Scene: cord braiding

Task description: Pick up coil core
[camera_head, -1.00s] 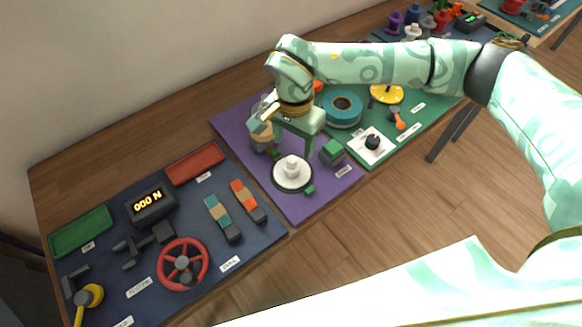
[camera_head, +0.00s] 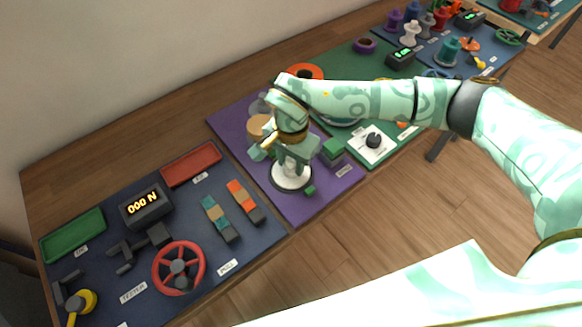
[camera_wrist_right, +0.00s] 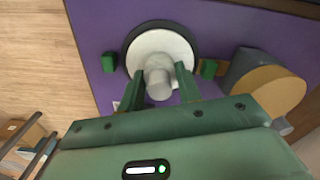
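A pale grey cylinder (camera_wrist_right: 158,82), which looks like the coil core, stands on a round white disc with a dark rim (camera_head: 291,184) on the purple mat (camera_head: 318,203). The disc also shows in the right wrist view (camera_wrist_right: 160,42). My right gripper (camera_wrist_right: 160,72) is open, its two green fingers on either side of the cylinder with narrow gaps. In the head view the right gripper (camera_head: 288,166) is over the disc and mostly hides the cylinder. My left gripper is not in view.
A tan-topped grey cylinder (camera_wrist_right: 268,88) stands close beside the right gripper. A green block (camera_head: 332,152) and small green pieces (camera_wrist_right: 109,62) are near the disc. A blue mat on the left holds a red wheel (camera_head: 179,268) and a display box (camera_head: 146,205).

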